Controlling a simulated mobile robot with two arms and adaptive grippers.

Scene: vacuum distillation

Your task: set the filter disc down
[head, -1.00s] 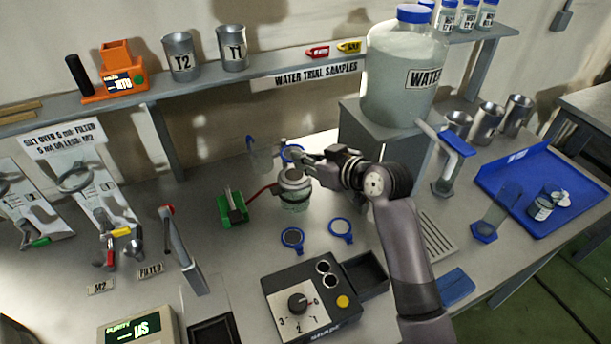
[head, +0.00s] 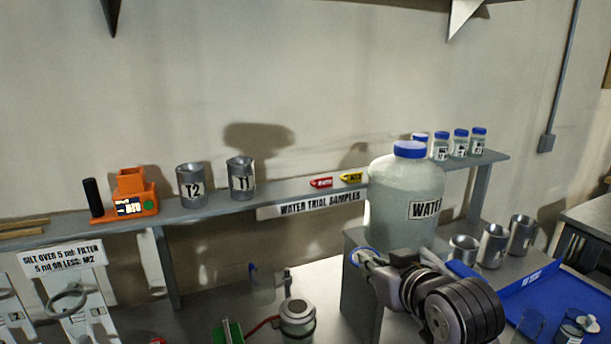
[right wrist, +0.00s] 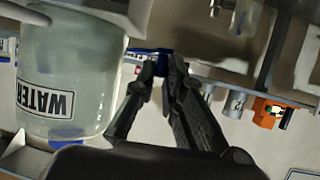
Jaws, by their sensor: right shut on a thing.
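My right gripper (head: 370,257) is raised in front of the grey stand under the water jar. It is shut on the filter disc (head: 358,251), of which only part of a blue rim shows. In the right wrist view the fingers (right wrist: 163,72) close on the blue piece (right wrist: 166,56) at their tips. The round metal-topped filter holder (head: 297,312) stands on the bench, left of and below the gripper. My left gripper is not in view.
The large water jar (head: 405,205) stands close behind my right gripper. A green block (head: 228,333) and a clear vessel (head: 263,287) are near the holder. A blue tray (head: 535,300) lies at right, with metal cups (head: 493,245) behind it.

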